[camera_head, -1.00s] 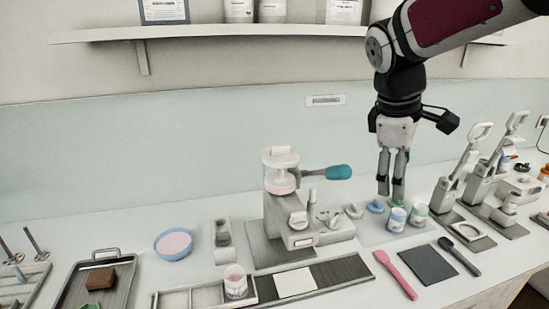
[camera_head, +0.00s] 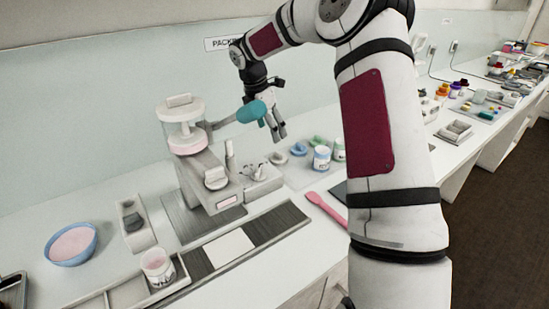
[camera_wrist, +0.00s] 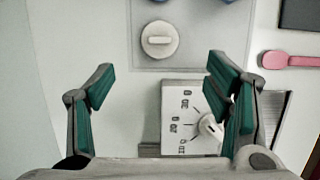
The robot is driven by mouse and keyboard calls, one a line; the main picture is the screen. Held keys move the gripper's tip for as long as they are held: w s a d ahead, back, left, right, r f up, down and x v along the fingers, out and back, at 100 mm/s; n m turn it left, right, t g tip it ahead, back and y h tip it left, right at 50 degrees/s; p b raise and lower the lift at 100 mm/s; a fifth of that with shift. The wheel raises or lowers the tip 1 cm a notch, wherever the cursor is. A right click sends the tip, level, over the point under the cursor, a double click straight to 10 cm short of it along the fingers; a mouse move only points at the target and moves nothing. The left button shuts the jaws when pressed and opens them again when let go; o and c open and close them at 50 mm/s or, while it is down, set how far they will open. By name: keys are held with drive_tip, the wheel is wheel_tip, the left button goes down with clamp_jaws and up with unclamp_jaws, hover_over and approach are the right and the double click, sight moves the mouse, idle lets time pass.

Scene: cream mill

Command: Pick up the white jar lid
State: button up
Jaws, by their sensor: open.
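The white jar lid (camera_head: 278,158) lies flat on the pale mat behind the mill, left of a blue lid (camera_head: 298,149). In the wrist view the white lid (camera_wrist: 160,38) is round with a raised bar grip and is fully visible. My gripper (camera_head: 280,132) points down above the bench near the lids, empty and apart from them. In the wrist view my gripper (camera_wrist: 160,68) has its fingers wide apart; the lid lies beyond the fingertips, roughly centred between them.
A blue-labelled jar (camera_head: 321,158), a green lid (camera_head: 317,141) and a pink spoon (camera_head: 326,209) are nearby.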

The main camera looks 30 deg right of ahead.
sight(278, 152)
drive_tip(key=x, duration=0.6)
drive_tip(key=shift+d+p+x, duration=0.15)
drive_tip(key=shift+p+x, duration=0.05)
drive_tip(key=shift+x, duration=1.1)
drive_tip(key=shift+d+p+x, duration=0.1)
drive_tip(key=shift+p+x, duration=0.1)
drive_tip(key=shift+x, duration=1.1)
drive_tip(key=shift+r, duration=0.1)
drive_tip(key=shift+c, duration=0.6)
drive_tip(key=c, duration=0.6)
